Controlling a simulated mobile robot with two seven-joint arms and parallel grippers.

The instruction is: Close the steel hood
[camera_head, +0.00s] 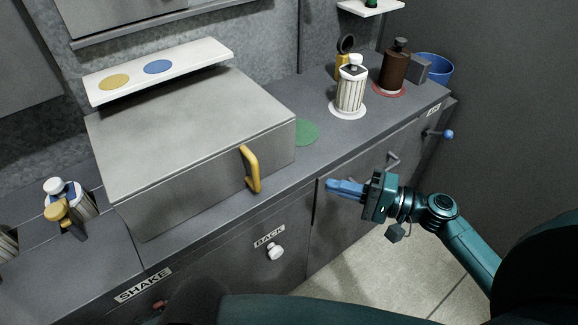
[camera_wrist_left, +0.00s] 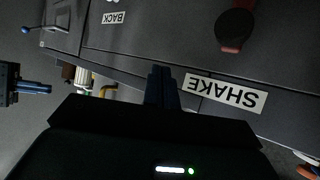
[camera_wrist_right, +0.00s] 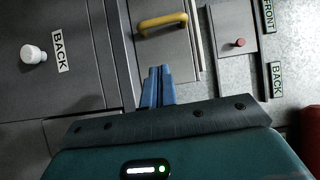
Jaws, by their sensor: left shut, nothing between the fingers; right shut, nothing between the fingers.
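The steel hood (camera_head: 195,130) is a wide grey box on the counter in the head view, with a yellow handle (camera_head: 251,168) on its front. It looks lowered, its front reaching down near the counter; I see no open gap. The yellow handle also shows in the right wrist view (camera_wrist_right: 162,23). My right gripper (camera_head: 345,188) is shut and empty, in front of the counter edge, right of the handle and apart from it. My left gripper (camera_wrist_left: 161,86) is shut and empty in the left wrist view, close to the SHAKE label.
A shelf (camera_head: 160,70) with yellow and blue discs is above the hood. A striped bottle (camera_head: 351,92), a brown bottle (camera_head: 395,68) and a blue cup (camera_head: 434,69) stand at the right. A green disc (camera_head: 304,133) marks clear counter. A white knob (camera_head: 275,252) juts from the front.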

